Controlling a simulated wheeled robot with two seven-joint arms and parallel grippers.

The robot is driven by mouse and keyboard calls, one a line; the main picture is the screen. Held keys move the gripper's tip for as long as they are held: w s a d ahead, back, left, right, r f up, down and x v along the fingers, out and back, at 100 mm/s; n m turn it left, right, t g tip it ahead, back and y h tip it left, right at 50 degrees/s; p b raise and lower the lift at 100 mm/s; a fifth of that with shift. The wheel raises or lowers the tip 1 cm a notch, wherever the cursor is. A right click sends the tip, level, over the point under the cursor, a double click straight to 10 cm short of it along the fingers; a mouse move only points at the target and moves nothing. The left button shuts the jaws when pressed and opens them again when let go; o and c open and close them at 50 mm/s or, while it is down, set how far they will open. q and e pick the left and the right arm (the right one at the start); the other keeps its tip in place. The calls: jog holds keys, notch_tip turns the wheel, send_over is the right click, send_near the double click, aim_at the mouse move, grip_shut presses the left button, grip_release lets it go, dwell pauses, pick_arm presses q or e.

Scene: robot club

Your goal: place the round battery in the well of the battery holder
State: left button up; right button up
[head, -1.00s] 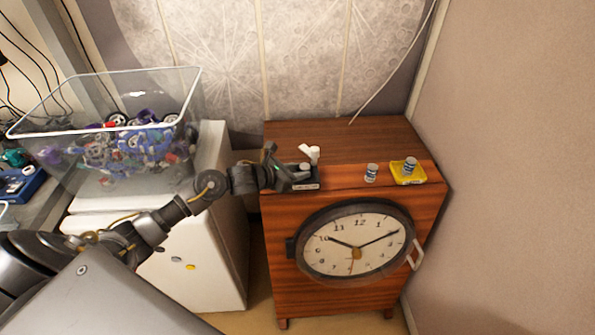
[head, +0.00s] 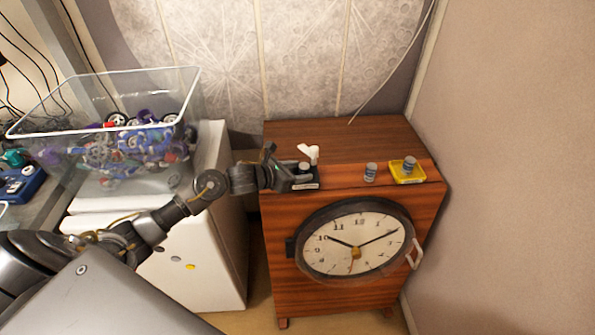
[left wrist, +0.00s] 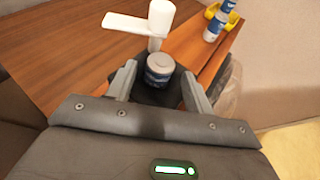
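The round battery (head: 304,167) is a short grey-topped cylinder with a blue label. It stands upright in the dark battery holder (head: 305,186) at the cabinet top's front left. In the left wrist view the battery (left wrist: 159,68) is between the fingers of my left gripper (left wrist: 158,88), with a gap on each side. The gripper (head: 284,168) is open, just left of the battery in the head view. The battery's lower end is hidden, so its depth in the well cannot be told. My right gripper is not in view.
Another battery (head: 371,172) stands on the wooden cabinet (head: 350,138), and one is on a yellow tray (head: 406,179). A clear bin (head: 190,90) of parts is at left. The cabinet top's back is clear.

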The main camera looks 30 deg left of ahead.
pick_arm(q)
jog(key=shift+a+r+p, duration=0.15)
jog(key=shift+r+p, duration=0.05)
jog(key=shift+p, duration=0.1)
jog(key=b+v, duration=0.2)
jog(key=v, duration=0.8)
jog(key=shift+s+a+b, duration=0.15)
jog(key=shift+s+b, duration=0.2)
jog(key=shift+s, duration=0.05)
jog(key=shift+s+a+r, duration=0.2)
jog(key=shift+s+r, duration=0.1)
jog(key=shift+s, duration=0.15)
jog(key=shift+f, duration=0.1)
